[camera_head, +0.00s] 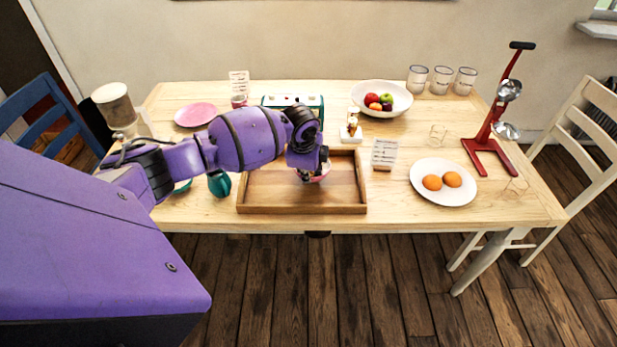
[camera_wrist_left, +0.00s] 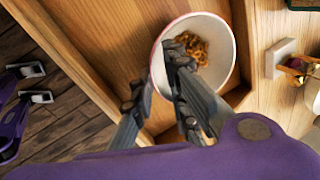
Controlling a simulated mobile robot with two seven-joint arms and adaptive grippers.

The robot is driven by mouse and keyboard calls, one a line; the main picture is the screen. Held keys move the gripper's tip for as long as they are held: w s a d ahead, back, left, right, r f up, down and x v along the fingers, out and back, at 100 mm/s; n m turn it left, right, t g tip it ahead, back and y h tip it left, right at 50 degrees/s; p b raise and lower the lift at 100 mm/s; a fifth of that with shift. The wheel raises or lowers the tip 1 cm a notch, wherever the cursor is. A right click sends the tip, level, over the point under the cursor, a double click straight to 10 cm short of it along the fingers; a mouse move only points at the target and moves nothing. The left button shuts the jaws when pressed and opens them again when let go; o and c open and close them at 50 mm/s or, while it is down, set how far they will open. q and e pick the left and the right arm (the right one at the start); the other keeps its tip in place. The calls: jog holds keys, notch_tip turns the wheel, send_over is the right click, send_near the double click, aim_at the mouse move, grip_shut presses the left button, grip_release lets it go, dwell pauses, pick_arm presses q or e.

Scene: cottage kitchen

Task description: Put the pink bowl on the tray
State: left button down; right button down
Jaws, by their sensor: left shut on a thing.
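The pink bowl (camera_head: 320,175) is over the right part of the wooden tray (camera_head: 262,208), mostly hidden behind my left wrist in the head view. In the left wrist view the bowl (camera_wrist_left: 226,62) shows a pale inside, a pink rim and small brown pieces in it. My left gripper (camera_wrist_left: 178,62) is shut on the bowl's near wall, one finger inside. The bowl is within the tray's outline; I cannot tell whether it touches the tray floor. My right gripper (camera_wrist_left: 38,84) shows at the left of the wrist view, fingers apart and empty, over the floor.
Behind are a fruit bowl (camera_head: 382,98), a toaster (camera_head: 293,100) and a pink plate (camera_head: 195,115). A red stand (camera_head: 488,140) and glasses are further right.

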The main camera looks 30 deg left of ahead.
pick_arm(q)
jog(key=shift+f, duration=0.85)
pick_arm(e)
jog(key=shift+s+f, duration=0.1)
jog(key=shift+s, duration=0.1)
pick_arm(q)
jog(key=c, duration=1.8)
grip_release()
jog(key=shift+f, duration=0.1)
jog(key=shift+o, duration=0.4)
pick_arm(e)
jog(key=shift+s+d+f, duration=0.2)
jog(key=shift+s, duration=0.1)
jog(key=shift+d, duration=0.1)
